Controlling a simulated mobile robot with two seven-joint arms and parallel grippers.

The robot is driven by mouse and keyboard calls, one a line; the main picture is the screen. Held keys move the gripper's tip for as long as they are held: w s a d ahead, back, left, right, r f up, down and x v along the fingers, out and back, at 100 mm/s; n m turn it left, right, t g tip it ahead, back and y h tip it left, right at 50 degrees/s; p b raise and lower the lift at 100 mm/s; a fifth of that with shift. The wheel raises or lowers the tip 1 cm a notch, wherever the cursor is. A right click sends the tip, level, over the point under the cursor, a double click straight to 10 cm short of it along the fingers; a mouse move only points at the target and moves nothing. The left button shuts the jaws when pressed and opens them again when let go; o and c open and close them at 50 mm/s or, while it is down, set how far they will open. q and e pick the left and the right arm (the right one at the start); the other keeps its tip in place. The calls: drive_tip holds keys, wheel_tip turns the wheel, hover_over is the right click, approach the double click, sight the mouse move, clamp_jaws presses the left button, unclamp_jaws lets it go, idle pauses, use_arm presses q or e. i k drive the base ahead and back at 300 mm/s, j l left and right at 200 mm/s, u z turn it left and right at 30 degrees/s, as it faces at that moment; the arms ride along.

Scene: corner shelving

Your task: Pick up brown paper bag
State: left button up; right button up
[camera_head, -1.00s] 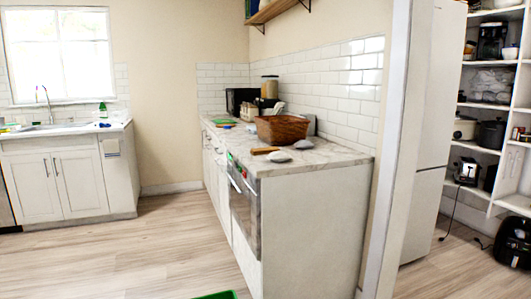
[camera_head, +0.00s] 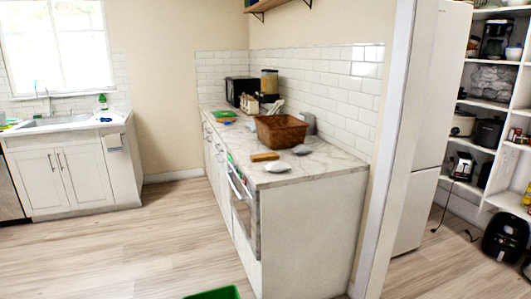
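I cannot make out a brown paper bag for certain in the head view. A brown woven basket (camera_head: 281,131) stands on the marble counter (camera_head: 322,163) in the middle. A small flat tan-brown item (camera_head: 264,156) lies in front of it, too small to identify. Neither of my grippers is in view.
Two pale rounded items (camera_head: 278,166) lie near the counter's front edge. A black microwave (camera_head: 240,91) stands at the counter's far end. A green-rimmed object (camera_head: 213,293) is at the bottom edge. White shelves (camera_head: 488,103) with appliances stand right. The wooden floor (camera_head: 150,250) at left is clear.

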sight(254, 158)
drive_tip(key=i+l, duration=0.8)
